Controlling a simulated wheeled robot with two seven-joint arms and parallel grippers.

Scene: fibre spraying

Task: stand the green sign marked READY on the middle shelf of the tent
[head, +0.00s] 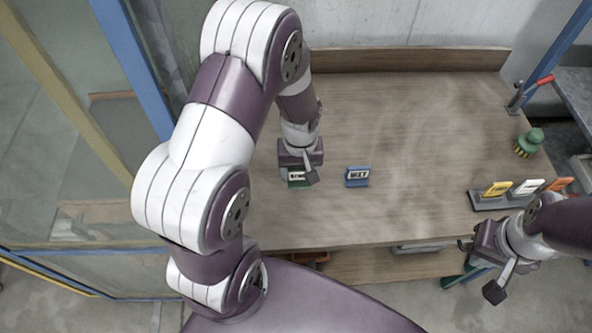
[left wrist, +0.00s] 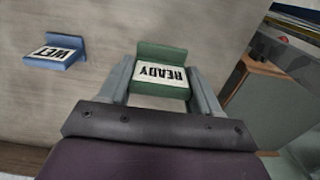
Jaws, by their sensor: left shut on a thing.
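The green READY sign (left wrist: 162,54) is between the two fingers of my left gripper (left wrist: 160,88) in the left wrist view, its lettering upside down there. In the head view the sign (head: 297,183) shows partly under my left gripper (head: 300,173), over the left part of the bench. I cannot tell whether it touches the bench top. My right gripper (head: 478,268) is open and empty by the bench's front right edge. The tent (head: 70,150), with blue and yellow posts and clear panels, stands at the left. Its middle shelf cannot be made out clearly.
A blue WET sign (head: 357,177) stands on the wooden bench (head: 400,120), right of the green one. A dark rack (head: 490,205) with yellow, white and orange tags and a green knobbed object (head: 529,142) are at the right.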

